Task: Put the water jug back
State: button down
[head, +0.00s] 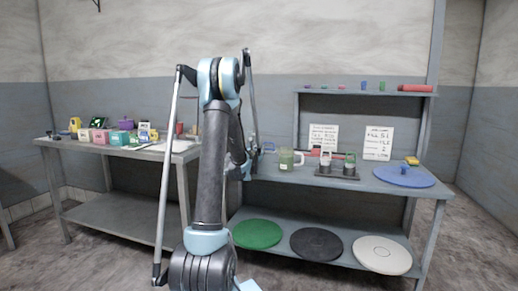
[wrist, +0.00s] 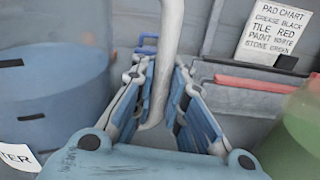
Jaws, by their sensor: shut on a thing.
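In the wrist view my gripper (wrist: 160,78) is shut around a pale, upright, curved handle (wrist: 166,45). A large blue-grey vessel (wrist: 60,95) stands at the left, with a white label ending in "TER" at its lower edge; I take it to be the water jug, and the handle to be its own, though their join is out of the picture. In the head view my arm hides most of the gripper and the jug. I cannot tell whether the jug rests on the bench or is lifted.
A blue disc (head: 404,177) lies at the bench's right end. Coloured boxes (head: 119,138) crowd the left table. A narrow shelf (head: 345,92) overhangs the bench.

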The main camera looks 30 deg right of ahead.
jog(key=shift+f, duration=0.25)
jog(key=c, duration=1.5)
grip_release()
jog(key=shift+c, duration=0.2)
jog(key=shift+s+a, duration=0.1)
jog(key=v, duration=1.2)
jog(key=shift+r, duration=0.1)
